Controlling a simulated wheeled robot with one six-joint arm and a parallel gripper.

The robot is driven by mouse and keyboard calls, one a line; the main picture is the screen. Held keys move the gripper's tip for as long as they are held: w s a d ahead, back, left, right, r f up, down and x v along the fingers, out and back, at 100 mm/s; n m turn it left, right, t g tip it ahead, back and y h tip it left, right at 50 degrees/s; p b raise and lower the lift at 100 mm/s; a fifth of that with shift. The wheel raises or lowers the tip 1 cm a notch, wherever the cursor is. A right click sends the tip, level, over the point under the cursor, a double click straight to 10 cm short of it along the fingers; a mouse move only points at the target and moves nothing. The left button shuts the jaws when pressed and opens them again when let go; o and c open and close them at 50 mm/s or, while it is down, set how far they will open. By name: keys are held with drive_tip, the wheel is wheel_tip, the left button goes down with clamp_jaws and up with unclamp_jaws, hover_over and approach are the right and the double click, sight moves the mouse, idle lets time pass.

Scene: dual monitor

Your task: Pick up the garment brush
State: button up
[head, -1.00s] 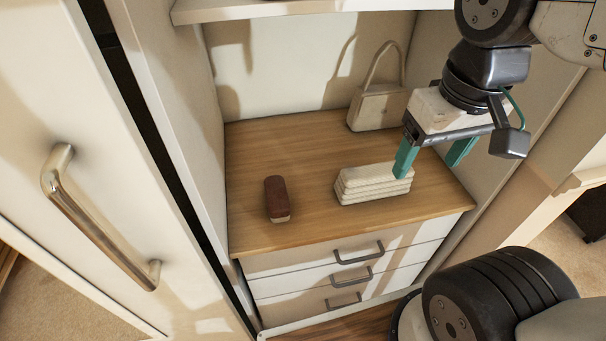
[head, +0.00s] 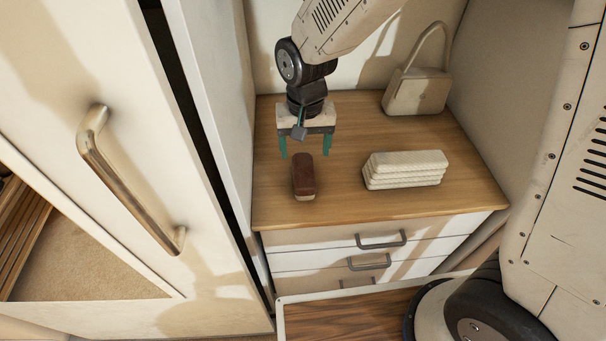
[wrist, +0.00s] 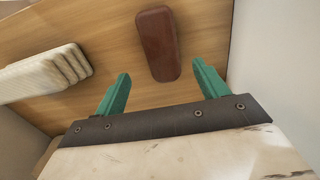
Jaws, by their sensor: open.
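The garment brush (head: 303,174) has a dark reddish-brown back and a pale underside at its near end. It lies on the wooden dresser top, left of the folded cloth stack. My gripper (head: 305,155) is open and empty, with its teal fingers pointing down, above and just behind the brush in the head view. In the wrist view the brush (wrist: 159,44) lies ahead of the gap between the fingertips (wrist: 160,78), apart from both. No finger touches it.
A cream stack of folded cloth (head: 404,170) sits right of the brush. A cream handbag (head: 418,92) stands at the back right. The dresser top (head: 340,205) is clear around the brush. A cabinet side wall (head: 222,100) rises at the left.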

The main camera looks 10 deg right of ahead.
sight(303, 168)
drive_tip(key=f, duration=0.8)
drive_tip(key=shift+s+a, duration=0.15)
drive_tip(key=shift+a, duration=0.1)
drive_tip(key=shift+c, duration=0.3)
drive_tip(key=c, duration=1.1)
drive_tip(key=shift+c, duration=0.2)
